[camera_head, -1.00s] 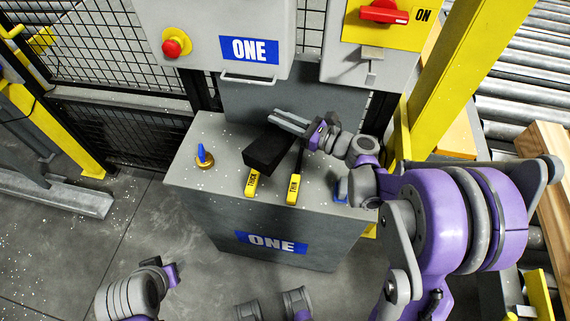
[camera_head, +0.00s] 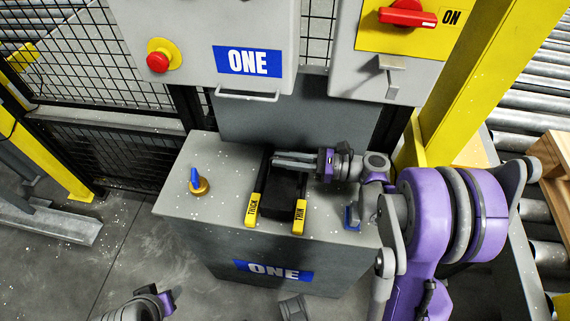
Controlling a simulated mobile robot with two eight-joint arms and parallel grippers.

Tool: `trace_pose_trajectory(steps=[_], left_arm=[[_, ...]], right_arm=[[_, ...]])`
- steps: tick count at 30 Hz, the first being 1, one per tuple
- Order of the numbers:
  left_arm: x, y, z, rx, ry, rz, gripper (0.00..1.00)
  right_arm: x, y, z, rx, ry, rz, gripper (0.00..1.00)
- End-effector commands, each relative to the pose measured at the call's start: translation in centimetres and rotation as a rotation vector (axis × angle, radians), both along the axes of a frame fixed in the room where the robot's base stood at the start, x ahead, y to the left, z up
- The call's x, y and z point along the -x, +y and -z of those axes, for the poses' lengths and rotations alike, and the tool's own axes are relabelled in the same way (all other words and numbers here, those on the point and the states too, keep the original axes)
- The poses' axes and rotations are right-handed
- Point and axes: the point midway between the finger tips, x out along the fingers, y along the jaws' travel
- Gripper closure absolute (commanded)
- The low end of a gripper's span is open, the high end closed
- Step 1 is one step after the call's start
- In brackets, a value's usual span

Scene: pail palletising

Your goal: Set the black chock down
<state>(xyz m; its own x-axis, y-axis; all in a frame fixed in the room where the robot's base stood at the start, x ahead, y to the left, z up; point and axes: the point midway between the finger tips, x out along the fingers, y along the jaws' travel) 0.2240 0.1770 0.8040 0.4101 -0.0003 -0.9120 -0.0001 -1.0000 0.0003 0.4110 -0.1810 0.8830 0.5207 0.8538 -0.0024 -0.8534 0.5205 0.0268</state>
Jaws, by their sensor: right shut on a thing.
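The black chock (camera_head: 284,187) is a dark block. It sits low over the top of the grey cabinet (camera_head: 215,160), between two dark bars with yellow ends, THICK (camera_head: 253,208) on the left and THIN (camera_head: 299,218) on the right. My right gripper (camera_head: 280,161) reaches in from the right and is shut on the chock at its far end. Whether the chock's underside touches the cabinet top cannot be told. My left arm shows only in part at the bottom left, and its fingers are not clear.
A brass piece with a blue handle (camera_head: 197,182) stands on the cabinet's left side. A small blue item (camera_head: 352,218) is at its right edge. Behind are a grey box with a red button (camera_head: 158,60) and a panel with a red switch (camera_head: 407,14). A yellow post (camera_head: 478,75) rises at right.

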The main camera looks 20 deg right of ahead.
Motion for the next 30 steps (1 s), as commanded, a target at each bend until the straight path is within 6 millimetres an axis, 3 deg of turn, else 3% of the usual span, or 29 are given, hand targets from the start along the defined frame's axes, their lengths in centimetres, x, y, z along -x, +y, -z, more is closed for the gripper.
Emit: trace_pose_trajectory(steps=[3, 12, 13, 18, 27, 30], left_arm=[[0.02, 0.00, 0.52, 0.000, 0.002, 0.000, 0.50], [0.02, 0.00, 0.60, 0.000, 0.002, 0.000, 0.50], [0.02, 0.00, 0.64, 0.000, 0.002, 0.000, 0.50], [0.02, 0.00, 0.57, 0.000, 0.002, 0.000, 0.50], [0.01, 0.00, 0.39, 0.000, 0.001, 0.000, 0.50], [0.01, 0.00, 0.46, 0.000, 0.001, 0.000, 0.50]], right_arm=[[-0.03, -0.01, 1.63, -0.001, 0.000, 0.000, 1.00], [-0.01, 0.00, 1.77, -0.001, -0.001, 0.001, 1.00], [-0.02, -0.01, 1.86, 0.000, 0.000, 0.001, 0.80], [-0.01, 0.00, 1.77, 0.000, 0.000, 0.001, 0.52], [-0.02, 0.00, 1.58, 0.000, 0.000, 0.001, 0.52], [0.38, -0.87, 1.64, 0.001, 0.000, 0.005, 0.52]])
